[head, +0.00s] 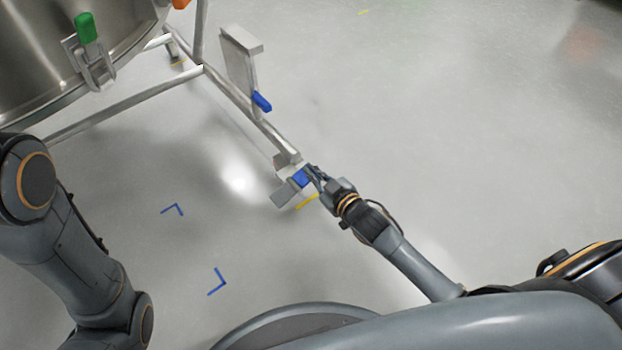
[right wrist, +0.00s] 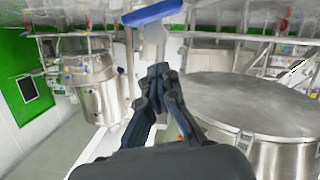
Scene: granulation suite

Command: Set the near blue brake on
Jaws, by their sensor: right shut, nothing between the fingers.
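The near blue brake (head: 301,178) is a small blue pedal at the near corner of a steel frame (head: 250,113), beside a grey metal plate. My right gripper (head: 315,173) is shut and empty, with its fingertips right next to the blue brake; I cannot tell whether they touch. In the right wrist view, the closed fingers (right wrist: 160,75) point at a pale metal stem, with a blue bar (right wrist: 152,12) across the top. My left arm shows at the left of the head view, but its gripper is out of frame.
A large steel vessel (head: 45,50) with a green-handled clamp (head: 86,30) stands at the upper left. A second blue lever (head: 262,101) is on the frame farther back. Blue corner marks (head: 218,282) lie on the floor. The floor to the right is clear.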

